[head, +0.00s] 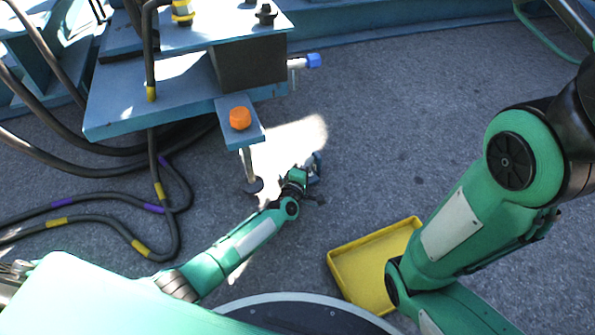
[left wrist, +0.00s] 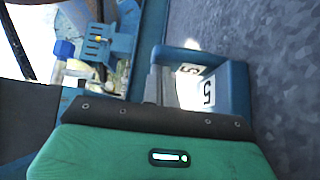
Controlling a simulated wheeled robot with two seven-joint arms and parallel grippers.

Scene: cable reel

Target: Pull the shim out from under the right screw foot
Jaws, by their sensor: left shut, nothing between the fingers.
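The right screw foot (head: 247,160) hangs from a blue bracket under an orange bolt head (head: 240,118), with a dark round pad at its lower end. My left gripper (head: 305,178) is shut and empty just right of the pad, low over the floor. A small blue piece (head: 317,163), possibly the shim, is at its fingertips. The left wrist view shows a blue frame-like piece (left wrist: 240,90) with white "5" labels right beside the fingers. I cannot tell whether they touch. Whether anything lies under the pad is unclear in the glare. My right gripper is out of view.
An empty yellow tray (head: 345,258) lies on the grey floor at lower centre right, near my right arm. The blue reel stand (head: 120,115) overhangs the foot. Black cables with yellow and purple bands (head: 100,195) lie at left.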

